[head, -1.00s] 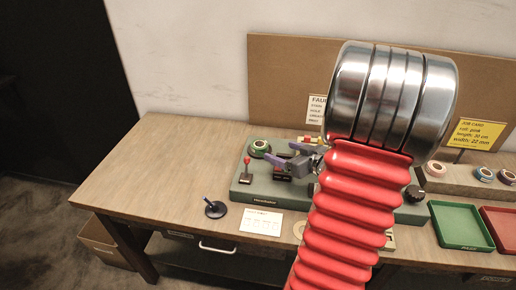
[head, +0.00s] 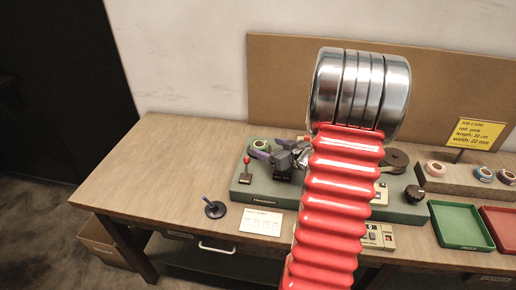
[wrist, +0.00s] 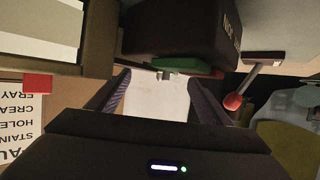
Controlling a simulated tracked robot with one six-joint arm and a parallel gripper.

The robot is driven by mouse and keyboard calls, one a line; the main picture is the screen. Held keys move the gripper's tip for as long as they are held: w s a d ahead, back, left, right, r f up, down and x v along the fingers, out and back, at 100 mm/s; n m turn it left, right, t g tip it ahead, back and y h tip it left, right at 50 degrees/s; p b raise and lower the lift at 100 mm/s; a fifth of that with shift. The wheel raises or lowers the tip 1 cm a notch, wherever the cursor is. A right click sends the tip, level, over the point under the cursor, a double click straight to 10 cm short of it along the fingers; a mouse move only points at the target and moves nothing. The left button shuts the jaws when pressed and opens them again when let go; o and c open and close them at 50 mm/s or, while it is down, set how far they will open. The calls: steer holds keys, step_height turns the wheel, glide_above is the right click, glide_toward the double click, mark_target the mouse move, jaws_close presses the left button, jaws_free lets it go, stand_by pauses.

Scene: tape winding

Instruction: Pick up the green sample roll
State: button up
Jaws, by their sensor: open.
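A roll with a green face (head: 261,146) stands at the back left of the grey-green machine in the head view, partly hidden by my gripper. I take it for the green sample roll. My gripper (head: 270,150) is open, its purple fingers beside and in front of the roll; contact cannot be told. In the wrist view my gripper (wrist: 160,80) has a pale surface between its fingers and no roll there. A green strip (wrist: 180,65) shows just beyond the fingertips, under a dark block; I cannot tell what it is.
A red-knobbed lever (head: 246,161) stands left of my gripper; its knob also shows in the wrist view (wrist: 233,101). A brown roll (head: 396,160) and black knob (head: 414,193) are to the right. A green tray (head: 461,226) lies further right.

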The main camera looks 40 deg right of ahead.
mark_target(261, 145)
steer(key=shift+x, duration=2.4)
steer(key=shift+c, duration=0.3)
steer(key=c, duration=1.1)
